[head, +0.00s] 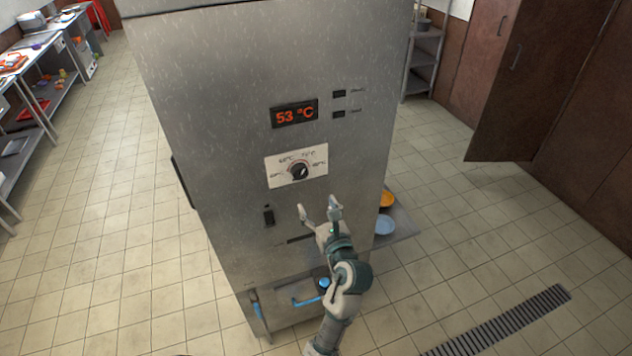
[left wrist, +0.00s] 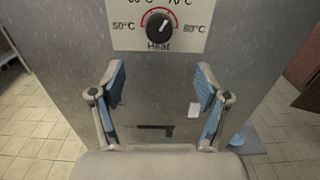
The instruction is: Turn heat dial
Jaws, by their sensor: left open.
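The heat dial (head: 299,172) is a black round knob on a white plate (head: 281,171) on the front of a tall steel cabinet (head: 230,120). In the left wrist view the dial (left wrist: 160,25) sits at the top, with a red arc and marks from 50°C to 80°C around it. The display (head: 294,114) above reads 53 °C in red. My left gripper (head: 319,208) is open and empty, below the dial and apart from it. Its two fingers (left wrist: 158,90) show with blue pads in the left wrist view. My right gripper is not in view.
A side shelf (head: 405,226) holds an orange and a blue plate. Tiled floor lies free on both sides.

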